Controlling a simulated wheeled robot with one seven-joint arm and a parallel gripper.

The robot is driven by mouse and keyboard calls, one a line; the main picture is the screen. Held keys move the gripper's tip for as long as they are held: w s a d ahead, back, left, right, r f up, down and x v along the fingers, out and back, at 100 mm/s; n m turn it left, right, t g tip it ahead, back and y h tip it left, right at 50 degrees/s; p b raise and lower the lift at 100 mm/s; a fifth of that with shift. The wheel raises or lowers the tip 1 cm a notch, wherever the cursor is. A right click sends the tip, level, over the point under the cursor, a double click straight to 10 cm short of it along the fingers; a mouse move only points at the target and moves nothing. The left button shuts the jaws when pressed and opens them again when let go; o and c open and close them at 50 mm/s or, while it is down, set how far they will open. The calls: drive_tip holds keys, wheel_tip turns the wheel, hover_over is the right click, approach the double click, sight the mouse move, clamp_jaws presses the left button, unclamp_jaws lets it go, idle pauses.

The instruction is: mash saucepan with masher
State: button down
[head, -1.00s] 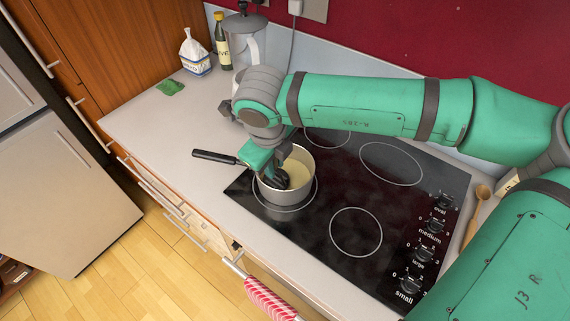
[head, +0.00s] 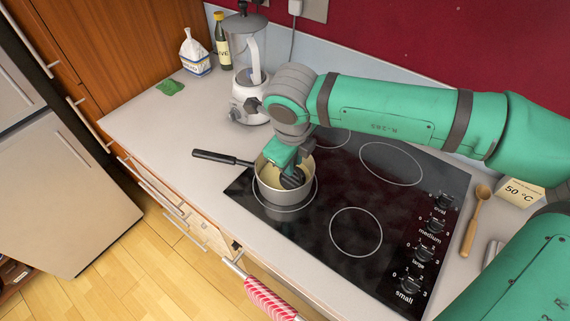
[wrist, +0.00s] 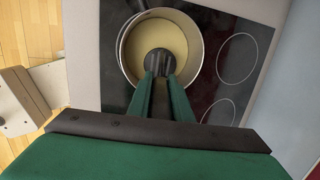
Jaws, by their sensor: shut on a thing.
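The steel saucepan (head: 270,194) stands on the front left ring of the hob, with its black handle (head: 222,158) pointing left. It holds a pale yellow mass, seen clearly in the wrist view around the masher; the saucepan's rim also shows there (wrist: 203,55). My gripper (head: 283,164) reaches down into the pan and is shut on the dark masher (head: 292,181). In the wrist view, the green fingers of my gripper (wrist: 160,84) close on the masher (wrist: 159,61), which is upright at the near side of the pan. The masher's lower end is hidden.
The black hob (head: 400,225) has knobs along its right edge. A blender (head: 250,90), a bottle (head: 222,45) and a white bag (head: 194,52) stand at the back left. A wooden spoon (head: 473,222) lies on the right. A green cloth (head: 170,88) lies on the counter, left.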

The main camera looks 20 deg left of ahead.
drive_tip(key=shift+w+d+r, duration=0.1)
drive_tip(key=shift+w+d, duration=0.1)
drive_tip(key=shift+d, duration=0.15)
drive_tip(key=shift+f, duration=0.65)
drive_tip(key=a, duration=0.1)
drive_tip(key=w+a+r, duration=0.1)
drive_tip(key=a, duration=0.1)
drive_tip(key=w+a, duration=0.1)
drive_tip(key=shift+w+a+r, duration=0.15)
drive_tip(key=shift+w+a, duration=0.1)
drive_tip(key=shift+a, duration=0.1)
